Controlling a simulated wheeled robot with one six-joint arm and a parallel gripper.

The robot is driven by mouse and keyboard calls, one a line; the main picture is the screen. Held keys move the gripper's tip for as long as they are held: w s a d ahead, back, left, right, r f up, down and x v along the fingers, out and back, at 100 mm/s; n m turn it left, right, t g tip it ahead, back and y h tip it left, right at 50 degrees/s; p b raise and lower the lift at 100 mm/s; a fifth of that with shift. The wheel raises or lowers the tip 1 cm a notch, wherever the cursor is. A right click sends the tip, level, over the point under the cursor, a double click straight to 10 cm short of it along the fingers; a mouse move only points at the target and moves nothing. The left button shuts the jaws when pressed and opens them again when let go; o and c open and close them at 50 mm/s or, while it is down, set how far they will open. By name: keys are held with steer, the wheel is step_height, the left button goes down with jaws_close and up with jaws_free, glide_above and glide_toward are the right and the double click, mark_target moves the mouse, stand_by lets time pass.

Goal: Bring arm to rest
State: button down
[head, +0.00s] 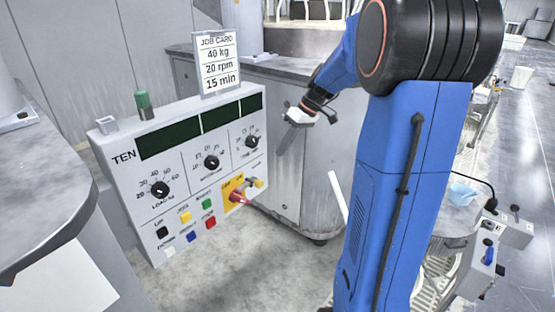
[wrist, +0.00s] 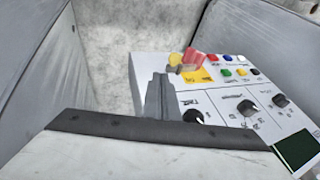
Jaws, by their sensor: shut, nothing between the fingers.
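My gripper (head: 286,140) hangs from my blue arm in the head view, in front of the grey cabinet and to the right of the control panel. Its fingers point down and to the left and are together, with nothing between them. In the wrist view the shut fingers (wrist: 160,97) point toward the panel's edge, apart from it as far as I can tell. The control panel (head: 120,180) stands left of my gripper; it also shows in the wrist view (wrist: 222,100). The red and yellow switch (head: 240,194) sits at the panel's right end, below my gripper.
A job card (head: 217,62) reading 40 kg, 20 rpm, 15 min stands atop the panel near a green lamp (head: 144,104). A round grey table (head: 40,200) is at left. The grey cabinet (head: 325,150) is close behind my gripper. A blue bowl (head: 462,194) is at right.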

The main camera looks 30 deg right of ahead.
steer(key=shift+v, duration=1.5)
steer(key=s+a+m+h, duration=0.2)
steer(key=s+a+h, duration=0.1)
steer(key=s+a, duration=1.05)
steer(key=s+f+m+t+h, duration=0.1)
steer(key=s+f, duration=0.1)
steer(key=s, duration=0.5)
steer(key=s+a+f+m+t+h, duration=0.1)
steer(key=s+f, duration=0.1)
steer(key=s, duration=0.6)
steer(key=shift+s+a, duration=0.3)
steer(key=shift+s, duration=0.05)
